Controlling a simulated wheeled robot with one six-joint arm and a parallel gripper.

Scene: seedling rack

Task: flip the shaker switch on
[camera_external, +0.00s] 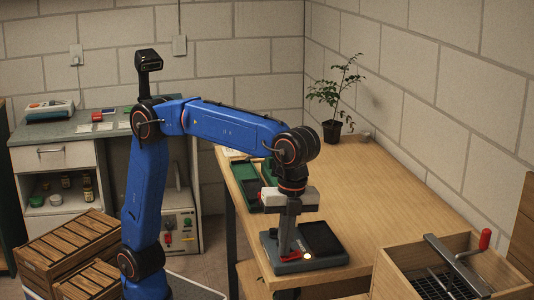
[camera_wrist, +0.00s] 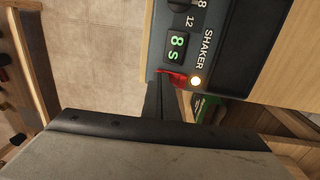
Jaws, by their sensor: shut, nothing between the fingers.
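The shaker (camera_external: 322,262) is a dark grey box with a black top plate, standing near the left edge of the wooden table. In the wrist view its label SHAKER (camera_wrist: 208,49), a green display (camera_wrist: 177,47) reading "8s", a red switch (camera_wrist: 173,77) and a round glowing lamp (camera_wrist: 196,81) show. My gripper (camera_external: 287,252) points down at the shaker's front, shut and empty. In the wrist view its dark fingers (camera_wrist: 160,100) end right by the red switch and partly cover it. I cannot tell whether they touch, nor which way the switch is set.
A green tray (camera_external: 243,186) lies behind my gripper on the table (camera_external: 390,205). A potted plant (camera_external: 332,131) stands at the back. A wooden box (camera_external: 400,283) with a red-handled tool is at the front right. The table's middle is clear.

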